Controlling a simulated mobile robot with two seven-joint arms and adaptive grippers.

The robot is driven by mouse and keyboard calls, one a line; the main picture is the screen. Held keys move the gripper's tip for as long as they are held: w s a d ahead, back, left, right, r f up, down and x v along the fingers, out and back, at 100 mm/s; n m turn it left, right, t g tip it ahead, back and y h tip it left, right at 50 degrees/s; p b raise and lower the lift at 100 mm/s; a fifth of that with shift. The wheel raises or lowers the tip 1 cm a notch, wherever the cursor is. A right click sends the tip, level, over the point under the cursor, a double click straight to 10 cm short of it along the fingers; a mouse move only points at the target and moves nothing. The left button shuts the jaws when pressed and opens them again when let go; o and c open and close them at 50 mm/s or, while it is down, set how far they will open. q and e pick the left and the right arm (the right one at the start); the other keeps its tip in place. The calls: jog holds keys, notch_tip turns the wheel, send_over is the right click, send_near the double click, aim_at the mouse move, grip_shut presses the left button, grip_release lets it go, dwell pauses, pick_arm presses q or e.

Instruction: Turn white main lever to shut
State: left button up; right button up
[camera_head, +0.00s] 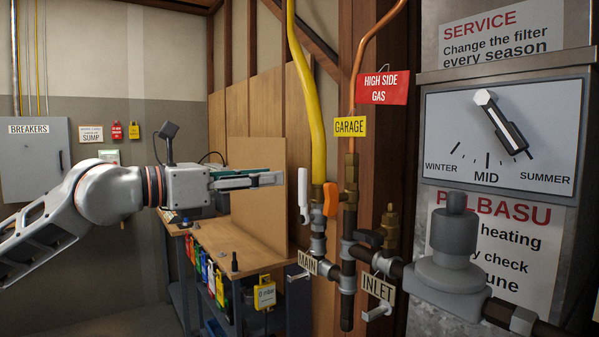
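The white main lever (303,196) stands upright just left of the yellow pipe (308,95), with the MAIN tag (307,262) below it. My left gripper (282,178) comes in from the left and points right. Its fingertips are near the lever's upper part in the picture, with a small gap between them and the lever. The fingers show side-on and overlap, so I cannot tell how far apart they are. Nothing shows held in them. My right gripper is not in view.
An orange lever (331,199) stands close right of the white lever. Valves, a copper pipe (356,85) and the INLET tag (378,288) are further right. A grey regulator (447,255) stands in the right foreground. A wooden workbench (232,243) lies below my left arm.

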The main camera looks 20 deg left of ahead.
aim_at(300, 173)
pick_arm(q)
jog(key=p+x, duration=0.1)
jog(key=x, duration=0.6)
jog(key=shift+w+d, duration=0.15)
jog(key=shift+w, duration=0.2)
grip_shut()
